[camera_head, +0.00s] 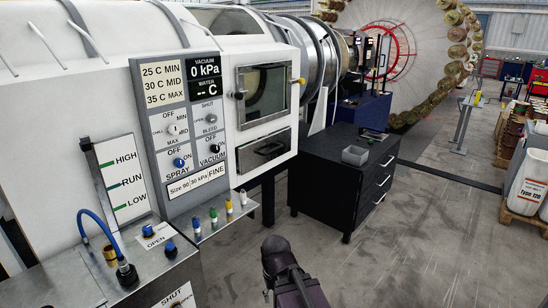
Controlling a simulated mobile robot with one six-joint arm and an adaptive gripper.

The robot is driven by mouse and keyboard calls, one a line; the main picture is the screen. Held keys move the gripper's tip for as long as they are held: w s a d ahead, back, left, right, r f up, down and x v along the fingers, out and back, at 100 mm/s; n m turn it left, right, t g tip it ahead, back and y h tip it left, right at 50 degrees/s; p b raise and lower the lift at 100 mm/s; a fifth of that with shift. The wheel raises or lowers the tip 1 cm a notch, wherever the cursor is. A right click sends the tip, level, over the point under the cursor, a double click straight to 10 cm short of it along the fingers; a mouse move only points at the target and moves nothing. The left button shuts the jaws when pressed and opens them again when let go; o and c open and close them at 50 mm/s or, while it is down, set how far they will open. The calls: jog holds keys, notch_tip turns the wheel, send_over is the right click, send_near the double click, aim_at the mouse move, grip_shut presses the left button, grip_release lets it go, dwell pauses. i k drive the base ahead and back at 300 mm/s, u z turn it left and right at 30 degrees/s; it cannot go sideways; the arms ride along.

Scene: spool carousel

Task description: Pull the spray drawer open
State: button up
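No drawer in view carries a readable "spray drawer" label. A black cabinet (330,178) stands on the floor right of the white machine, with several drawers stacked on its right-hand face. Pale bar handles show on them, such as the top handle (387,162) and the bottom handle (380,199). These drawers look closed. On the machine, a dark-framed panel (263,151) sits below the window and looks shut. Part of my own dark arm shows at the bottom middle, in front of the cabinet and apart from it. My gripper's fingers are not visible.
A grey open bin (355,156) stands on the cabinet top. The control panel (190,122) has a SPRAY knob (179,162). A metal bench (150,262) with a blue hose fills the lower left. The floor (430,235) before the cabinet is clear.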

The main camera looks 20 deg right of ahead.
aim_at(249, 156)
jog(key=k, duration=0.65)
jog(key=z, duration=0.4)
jog(key=i, duration=0.6)
jog(key=z, duration=0.4)
jog(key=i, duration=1.55)
jog(key=u, duration=0.7)
